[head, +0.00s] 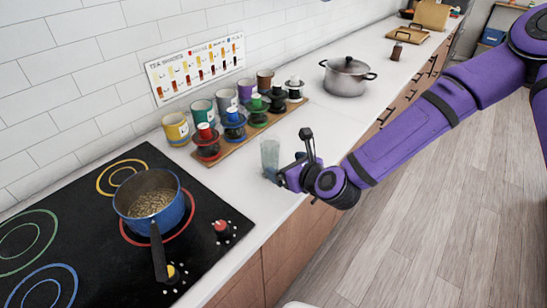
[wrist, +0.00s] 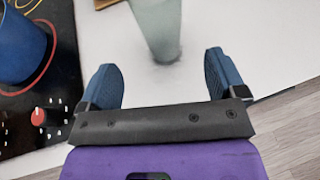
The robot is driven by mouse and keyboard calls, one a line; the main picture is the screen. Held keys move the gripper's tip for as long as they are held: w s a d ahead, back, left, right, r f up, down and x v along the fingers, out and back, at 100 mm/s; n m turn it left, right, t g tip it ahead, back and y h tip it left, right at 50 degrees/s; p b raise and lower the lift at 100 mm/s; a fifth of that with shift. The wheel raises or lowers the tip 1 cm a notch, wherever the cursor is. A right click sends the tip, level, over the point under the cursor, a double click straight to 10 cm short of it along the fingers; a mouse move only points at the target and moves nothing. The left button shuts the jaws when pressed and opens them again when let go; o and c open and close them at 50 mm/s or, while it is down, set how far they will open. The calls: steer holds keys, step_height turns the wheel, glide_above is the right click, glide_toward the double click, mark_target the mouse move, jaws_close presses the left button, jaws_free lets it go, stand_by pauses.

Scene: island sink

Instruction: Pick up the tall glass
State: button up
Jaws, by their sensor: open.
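The tall glass (head: 270,158) is pale, see-through and grey-green. It stands upright on the white counter, right of the stove, in the head view. In the wrist view the glass (wrist: 158,28) is at the top centre, with its upper part cut off by the frame edge. My gripper (head: 285,172) is just to the right of the glass in the head view. In the wrist view my gripper (wrist: 162,78) is open, with its two blue fingers wide apart. The glass lies ahead of the gap between the fingertips, apart from both. Nothing is between the fingers.
A black stove (head: 95,250) with a blue pot (head: 180,212) lies left of the glass. Behind it a wooden board (head: 250,134) holds several coloured drippers, with several mugs beside the wall. A grey lidded pot (head: 345,82) stands farther back. The counter between is clear.

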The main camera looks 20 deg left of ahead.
mark_target(276, 152)
steer(key=shift+x, duration=4.2)
steer(key=shift+d+f, duration=0.15)
steer(key=c, duration=1.1)
steer(key=shift+r, duration=1.8)
steer(key=shift+s+d+r, duration=0.25)
steer(key=shift+s+d, duration=0.75)
steer(key=shift+s, duration=1.4)
steer(key=shift+s+d+r, duration=0.2)
steer(key=shift+s+d, duration=0.8)
steer(key=shift+s, duration=1.45)
steer(key=shift+s+d+r, duration=0.25)
steer(key=shift+s+d, duration=0.75)
steer(key=shift+s, duration=1.4)
steer(key=shift+s, duration=0.1)
